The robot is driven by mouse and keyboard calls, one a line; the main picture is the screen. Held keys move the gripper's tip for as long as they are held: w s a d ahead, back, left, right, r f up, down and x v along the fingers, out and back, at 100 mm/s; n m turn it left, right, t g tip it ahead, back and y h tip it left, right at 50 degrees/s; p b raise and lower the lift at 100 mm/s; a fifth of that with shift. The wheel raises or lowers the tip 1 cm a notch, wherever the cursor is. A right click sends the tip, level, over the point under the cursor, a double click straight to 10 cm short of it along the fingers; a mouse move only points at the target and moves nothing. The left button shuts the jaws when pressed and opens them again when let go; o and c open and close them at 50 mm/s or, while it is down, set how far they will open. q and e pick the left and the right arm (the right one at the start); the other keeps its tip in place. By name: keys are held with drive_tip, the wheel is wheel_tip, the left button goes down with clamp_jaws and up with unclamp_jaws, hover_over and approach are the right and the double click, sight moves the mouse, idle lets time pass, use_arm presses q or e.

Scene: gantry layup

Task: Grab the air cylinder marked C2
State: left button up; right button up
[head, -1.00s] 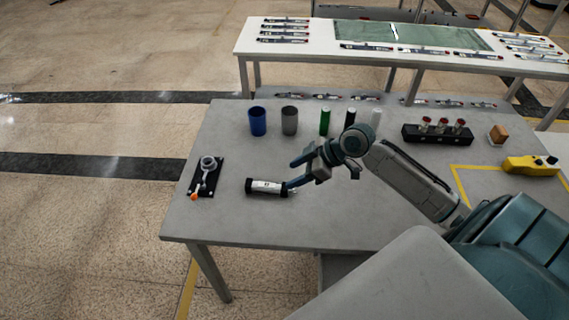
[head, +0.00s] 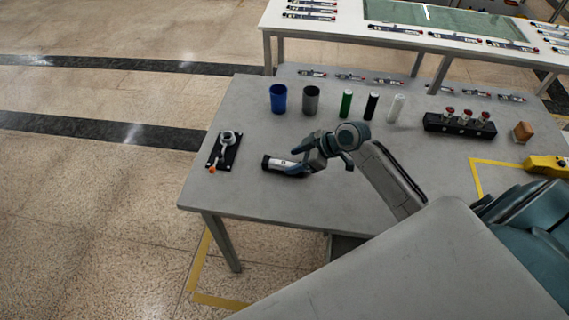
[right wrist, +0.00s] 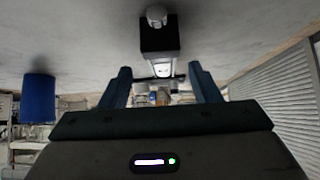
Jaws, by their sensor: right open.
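The air cylinder (head: 282,165) is a short silver tube with black ends, lying on its side on the grey table. Its marking is too small to read. My right gripper (head: 295,161) is open at the right end of the cylinder in the head view, with its fingers low over the table and covering part of that end. In the right wrist view the cylinder (right wrist: 161,50) lies ahead, lined up with the gap between the two open fingers (right wrist: 162,80). I cannot tell whether either finger touches it. My left gripper is not in view.
A black plate with a ring-ended part (head: 226,150) lies left of the cylinder. Behind stand a blue cup (head: 278,98), a grey cup (head: 311,99) and green, black and white upright tubes. A black rack (head: 460,126) is farther right. The table's front left is clear.

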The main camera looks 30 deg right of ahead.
sight(287, 163)
drive_tip(key=shift+p+x, duration=0.45)
drive_tip(key=shift+x, duration=1.35)
drive_tip(key=shift+s+a, duration=0.1)
drive_tip(key=shift+s, duration=0.05)
drive_tip(key=shift+c, duration=0.5)
clamp_jaws()
drive_tip(key=shift+r, duration=0.15)
drive_tip(key=shift+r+b, duration=0.4)
drive_tip(key=shift+r, duration=0.1)
wheel_tip(287, 163, up, 2)
drive_tip(key=shift+r+b, duration=0.15)
drive_tip(key=shift+b, duration=0.4)
drive_tip(key=s+b, duration=0.1)
drive_tip(key=s, duration=0.4)
drive_tip(key=s+d+r, duration=0.1)
drive_tip(key=s, duration=0.4)
drive_tip(key=s+b, duration=0.1)
drive_tip(key=s, duration=0.3)
drive_tip(key=shift+s+d+r+b, duration=0.15)
drive_tip(key=shift+s+d+b, duration=0.15)
drive_tip(key=shift+s+b, duration=0.1)
drive_tip(key=shift+s+r, duration=0.1)
drive_tip(key=shift+s, duration=0.45)
